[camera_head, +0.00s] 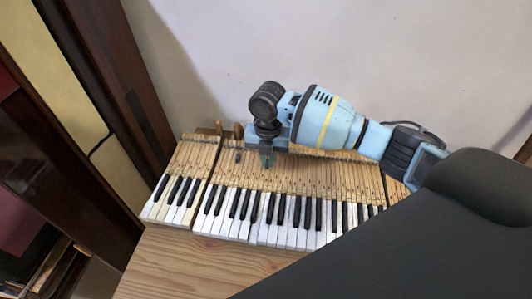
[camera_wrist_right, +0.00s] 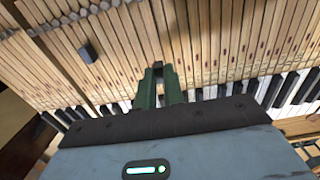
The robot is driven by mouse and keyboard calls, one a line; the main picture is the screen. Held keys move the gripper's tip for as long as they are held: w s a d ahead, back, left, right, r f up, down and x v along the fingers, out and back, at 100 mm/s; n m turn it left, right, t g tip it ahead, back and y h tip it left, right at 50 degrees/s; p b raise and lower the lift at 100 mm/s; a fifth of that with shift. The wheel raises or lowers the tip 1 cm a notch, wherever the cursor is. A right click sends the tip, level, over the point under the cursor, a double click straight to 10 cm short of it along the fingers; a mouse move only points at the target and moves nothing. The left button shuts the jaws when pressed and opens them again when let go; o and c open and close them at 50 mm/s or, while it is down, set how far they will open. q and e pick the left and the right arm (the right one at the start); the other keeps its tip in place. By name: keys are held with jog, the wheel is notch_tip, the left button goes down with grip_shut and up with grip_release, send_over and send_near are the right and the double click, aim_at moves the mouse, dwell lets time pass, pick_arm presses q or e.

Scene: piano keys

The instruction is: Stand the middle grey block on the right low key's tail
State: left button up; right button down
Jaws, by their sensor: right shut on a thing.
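My right gripper (camera_head: 267,161) is over the wooden key tails, behind the white and black keys. In the right wrist view its green fingers (camera_wrist_right: 161,82) are shut on a small dark grey block (camera_wrist_right: 157,66), seen at the tips. Whether the block touches the wood below cannot be told. Another grey block (camera_wrist_right: 88,52) stands on the tails to the left of the gripper; it also shows in the head view (camera_head: 238,157). A third block is not clearly seen. Which key is the right low key cannot be told. My left gripper is not in view.
The keyboard (camera_head: 225,178) lies on a wooden table (camera_head: 190,262), with dark gaps between key sections. Small brown wooden pieces (camera_head: 238,130) stand at its back edge, near the white wall (camera_head: 200,50). A dark wooden cabinet (camera_head: 125,90) is at the left.

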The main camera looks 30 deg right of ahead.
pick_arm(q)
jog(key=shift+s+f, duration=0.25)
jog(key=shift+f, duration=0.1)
pick_arm(e)
jog(key=shift+f, duration=1.1)
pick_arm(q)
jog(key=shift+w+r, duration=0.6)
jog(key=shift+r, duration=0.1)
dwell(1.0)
pick_arm(e)
jog(key=shift+f, duration=0.35)
dwell(0.7)
jog(key=c, duration=1.8)
grip_release()
jog(key=shift+c, duration=0.2)
jog(key=shift+r, duration=0.1)
